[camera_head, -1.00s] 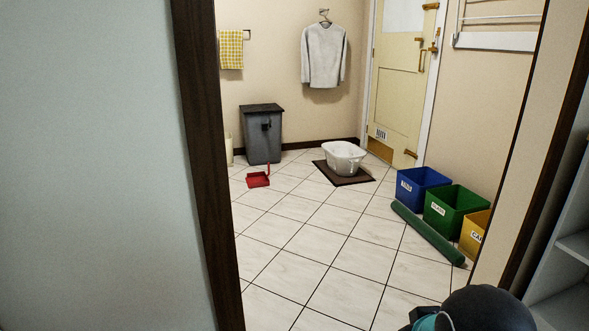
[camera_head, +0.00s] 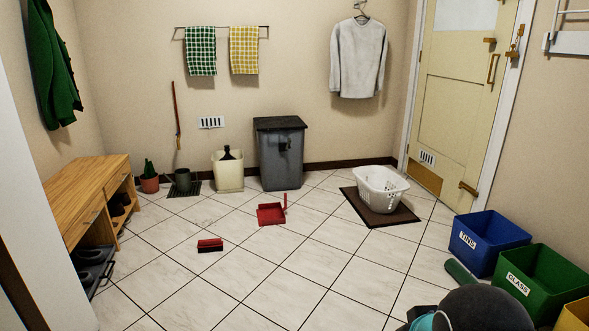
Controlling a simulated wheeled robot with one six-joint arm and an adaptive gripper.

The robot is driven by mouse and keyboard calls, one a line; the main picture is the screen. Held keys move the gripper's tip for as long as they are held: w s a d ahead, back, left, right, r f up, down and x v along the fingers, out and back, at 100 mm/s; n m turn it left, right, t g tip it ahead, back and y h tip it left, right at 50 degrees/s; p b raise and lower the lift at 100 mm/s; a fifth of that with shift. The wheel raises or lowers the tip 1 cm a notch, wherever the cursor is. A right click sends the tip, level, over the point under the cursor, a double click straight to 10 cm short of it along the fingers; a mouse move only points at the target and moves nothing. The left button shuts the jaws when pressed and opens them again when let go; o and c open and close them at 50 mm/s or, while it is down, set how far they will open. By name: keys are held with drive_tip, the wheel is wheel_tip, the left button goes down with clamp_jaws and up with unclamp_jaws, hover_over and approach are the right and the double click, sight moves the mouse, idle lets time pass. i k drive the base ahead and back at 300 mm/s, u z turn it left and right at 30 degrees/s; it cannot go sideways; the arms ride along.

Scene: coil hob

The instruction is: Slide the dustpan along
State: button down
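The red dustpan (camera_head: 270,214) lies on the tiled floor in front of the grey bin, with its handle standing up at its right side. A red brush (camera_head: 210,245) with dark bristles lies on the floor to the left of the dustpan and nearer to me. Part of my own arm shows at the bottom right edge of the head view. My gripper's fingers are not seen, and the dustpan and brush are untouched on the floor.
A grey bin (camera_head: 281,160) and cream bin (camera_head: 228,172) stand by the back wall. A white laundry basket (camera_head: 380,187) sits on a brown mat (camera_head: 354,202). A wooden bench (camera_head: 88,190) is left; blue (camera_head: 486,250) and green (camera_head: 545,290) crates are right.

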sight(272, 215)
drive_tip(key=u, duration=0.2)
drive_tip(key=i, duration=1.9)
drive_tip(key=u, duration=0.45)
drive_tip(key=i, duration=2.15)
drive_tip(key=u, duration=0.2)
